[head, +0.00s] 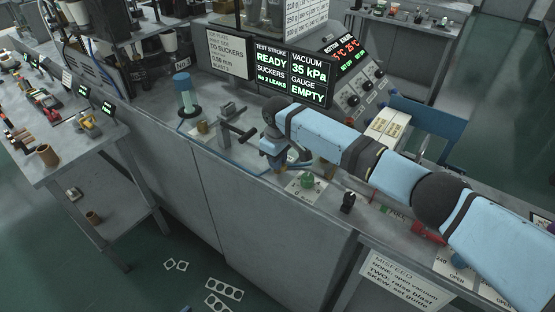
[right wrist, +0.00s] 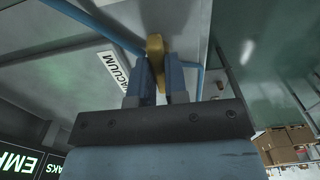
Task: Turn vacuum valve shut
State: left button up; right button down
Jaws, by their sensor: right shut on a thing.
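The vacuum valve's yellow handle (right wrist: 155,62) shows in the right wrist view, at a blue pipe (right wrist: 112,28) beside a white VACUUM label (right wrist: 121,78). My right gripper (right wrist: 156,82) has one finger on each side of this handle and is shut on it. In the head view my right gripper (head: 294,160) is low over the bench, below the end of the pale blue arm. The arm hides most of the valve there. A screen (head: 308,70) reads VACUUM 35 kPa and GAUGE EMPTY. My left gripper is not in view.
A green knob (head: 308,181) on a pale plate and a small black part (head: 347,202) stand in front of the gripper. A grey lever post (head: 234,130) and a blue-green cylinder (head: 186,95) stand to the left. A dial panel (head: 355,85) is behind the arm.

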jog(key=shift+n, duration=0.4)
jog(key=n+p, duration=0.1)
jog(key=n, duration=0.2)
jog(key=shift+r+n+p, duration=0.1)
jog(key=shift+n+p, duration=0.2)
jog(key=shift+p, duration=0.05)
jog(key=n, duration=0.5)
jog(key=shift+p, duration=0.4)
jog(key=n, duration=0.5)
jog(key=shift+n, duration=1.7)
jog(key=c, duration=1.1)
grip_release()
jog(key=shift+c, duration=0.2)
